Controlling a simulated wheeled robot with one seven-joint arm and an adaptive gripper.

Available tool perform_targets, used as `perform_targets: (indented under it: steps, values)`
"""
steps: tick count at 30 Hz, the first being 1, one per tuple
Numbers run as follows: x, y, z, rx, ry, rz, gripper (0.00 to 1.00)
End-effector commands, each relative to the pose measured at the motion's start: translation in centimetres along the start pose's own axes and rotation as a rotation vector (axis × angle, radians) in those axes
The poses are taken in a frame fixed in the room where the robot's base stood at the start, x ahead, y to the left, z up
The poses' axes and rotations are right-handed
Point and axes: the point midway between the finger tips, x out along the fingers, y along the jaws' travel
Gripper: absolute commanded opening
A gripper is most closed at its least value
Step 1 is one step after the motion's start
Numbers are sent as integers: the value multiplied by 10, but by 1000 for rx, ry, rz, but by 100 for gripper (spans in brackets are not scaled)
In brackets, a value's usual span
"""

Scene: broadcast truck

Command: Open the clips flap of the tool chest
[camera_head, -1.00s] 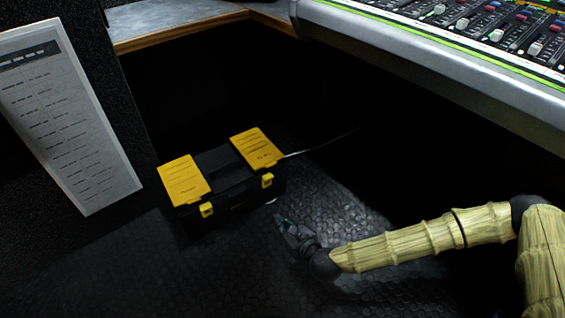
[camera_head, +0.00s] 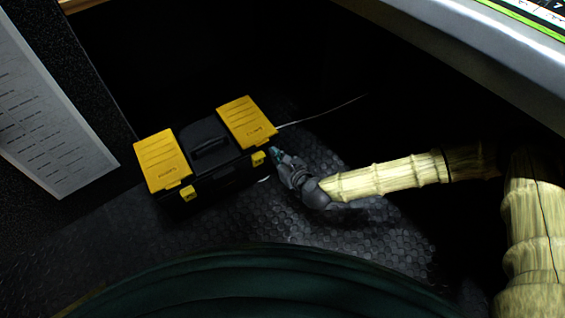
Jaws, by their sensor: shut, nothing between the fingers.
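The tool chest (camera_head: 225,182) is black and stands on the dark textured floor. Two yellow flaps lie on its top, a left flap (camera_head: 162,158) and a right flap (camera_head: 247,121), and both look closed. Their small lettering is too blurred to read, so I cannot tell which is the clips flap. A black handle (camera_head: 207,140) lies between them. Two yellow latches, a left latch (camera_head: 188,193) and a right latch (camera_head: 258,158), are on the front. My gripper (camera_head: 274,153) is shut and empty, at the front right corner, close to the right latch; I cannot tell whether it touches.
A printed sheet (camera_head: 45,115) is on a dark panel at the left. A console edge (camera_head: 450,50) overhangs at the upper right. A thin pale cable (camera_head: 325,111) runs behind the chest's right side. The floor (camera_head: 240,222) in front of the chest is clear.

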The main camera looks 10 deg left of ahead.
Motion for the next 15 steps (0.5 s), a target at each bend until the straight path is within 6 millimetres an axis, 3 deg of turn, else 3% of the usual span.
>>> perform_targets:
  steps: [6,15]
  values:
    - [30,-1,-2,-1,-1,-1,0]
    - [42,-2,0,1,0,-3,0]
